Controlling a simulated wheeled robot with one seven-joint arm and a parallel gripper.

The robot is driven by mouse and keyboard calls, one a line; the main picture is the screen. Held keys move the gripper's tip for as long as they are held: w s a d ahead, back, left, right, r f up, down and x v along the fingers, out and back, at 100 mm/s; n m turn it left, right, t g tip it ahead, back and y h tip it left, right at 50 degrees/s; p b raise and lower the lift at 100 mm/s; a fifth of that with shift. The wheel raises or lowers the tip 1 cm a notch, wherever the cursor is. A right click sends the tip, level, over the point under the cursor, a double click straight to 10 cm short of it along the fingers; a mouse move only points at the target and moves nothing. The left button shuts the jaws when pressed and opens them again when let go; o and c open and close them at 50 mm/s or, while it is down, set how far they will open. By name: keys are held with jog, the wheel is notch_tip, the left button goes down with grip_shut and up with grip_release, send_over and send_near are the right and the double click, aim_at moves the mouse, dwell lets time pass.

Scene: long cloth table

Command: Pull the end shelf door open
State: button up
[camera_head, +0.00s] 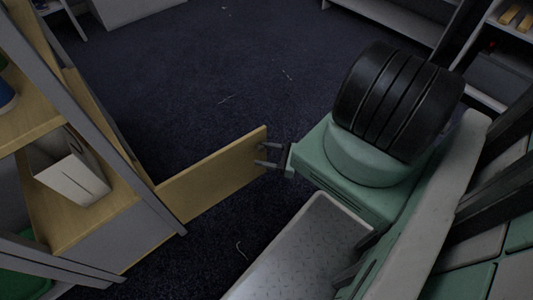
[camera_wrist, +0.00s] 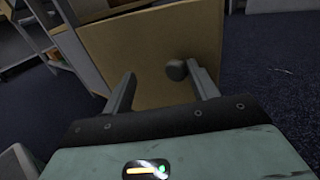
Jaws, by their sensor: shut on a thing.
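The shelf door (camera_head: 215,178) is a light wooden panel. It stands swung out from the end of the shelf (camera_head: 85,215), at an angle to it, in the head view. Its flat face (camera_wrist: 150,45) fills the upper middle of the wrist view, with a dark round knob (camera_wrist: 176,69) on it. My gripper (camera_head: 258,154) is at the door's free edge, its fingers reaching to the panel. In the wrist view the knob lies between the two fingers, close to the right one. My gripper is shut on the knob; the exact contact is hard to see.
A white box (camera_head: 70,170) stands on the shelf. Dark carpet (camera_head: 210,70) lies open behind the door. More shelving (camera_head: 500,50) stands at the upper right, and a white unit (camera_head: 130,8) at the top left.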

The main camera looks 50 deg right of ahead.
jog(key=p+v, duration=0.1)
jog(key=v, duration=1.6)
jog(key=shift+s+f, duration=0.1)
jog(key=shift+s, duration=0.05)
